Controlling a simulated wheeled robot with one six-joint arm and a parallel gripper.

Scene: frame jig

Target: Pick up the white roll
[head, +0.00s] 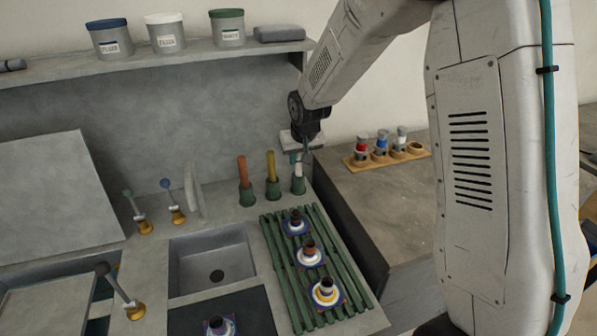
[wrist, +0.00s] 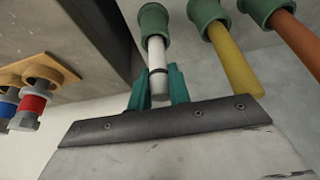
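The white roll (head: 298,170) stands upright in the rightmost green holder (head: 299,186) on the counter, in the head view. Whether both fingers press on the roll or leave small gaps, I cannot tell. In the head view my gripper (head: 301,158) is at the roll's upper end and partly covers it.
A yellow roll (head: 271,166) and an orange roll (head: 242,168) stand in green holders to the left. A green slatted rack (head: 335,283) lies in front, with several stacked parts. A wooden stand (head: 420,154) is at the right. A shelf (head: 190,55) with tubs runs behind.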

